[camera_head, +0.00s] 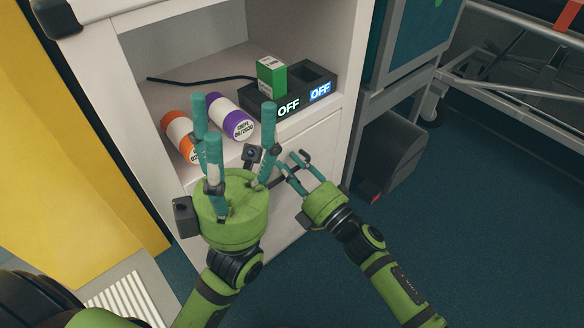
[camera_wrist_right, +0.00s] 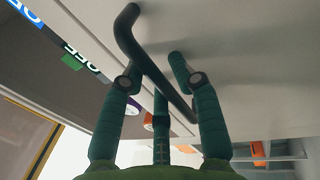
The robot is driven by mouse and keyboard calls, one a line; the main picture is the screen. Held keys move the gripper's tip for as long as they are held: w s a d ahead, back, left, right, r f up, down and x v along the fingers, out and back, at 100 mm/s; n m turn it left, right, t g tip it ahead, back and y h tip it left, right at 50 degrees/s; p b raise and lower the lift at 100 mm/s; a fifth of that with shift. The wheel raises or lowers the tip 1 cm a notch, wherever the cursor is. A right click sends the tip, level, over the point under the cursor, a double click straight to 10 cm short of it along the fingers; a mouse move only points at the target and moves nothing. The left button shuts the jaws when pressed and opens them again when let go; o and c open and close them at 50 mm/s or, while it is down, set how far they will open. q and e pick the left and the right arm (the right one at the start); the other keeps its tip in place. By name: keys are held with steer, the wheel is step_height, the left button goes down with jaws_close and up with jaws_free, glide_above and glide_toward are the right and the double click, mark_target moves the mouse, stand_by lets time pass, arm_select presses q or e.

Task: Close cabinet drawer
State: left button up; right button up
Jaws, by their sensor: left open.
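The white cabinet (camera_head: 190,60) has an open shelf on top and a white drawer (camera_head: 322,150) below it. I cannot tell how far out the drawer stands. Its dark bar handle (camera_head: 284,179) is partly hidden by my fingers. My right gripper (camera_head: 300,170) is at the handle with its fingers spread. In the right wrist view the handle (camera_wrist_right: 145,55) crosses between the teal fingers; firm contact cannot be made out. My left gripper (camera_head: 236,125) is open and empty, fingers pointing up, in front of the shelf, and it hides part of the drawer.
On the shelf lie an orange-white can (camera_head: 178,130) and a purple-white can (camera_head: 232,118), next to a black box (camera_head: 315,80) with lit OFF signs and a green carton (camera_head: 271,76). A yellow panel (camera_head: 75,120) stands left. Blue floor (camera_head: 480,220) is clear at right.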

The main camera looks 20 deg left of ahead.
steer(key=shift+a+r, duration=0.1)
steer(key=shift+r, duration=0.1)
steer(key=v, duration=1.2)
steer(key=shift+f, duration=0.15)
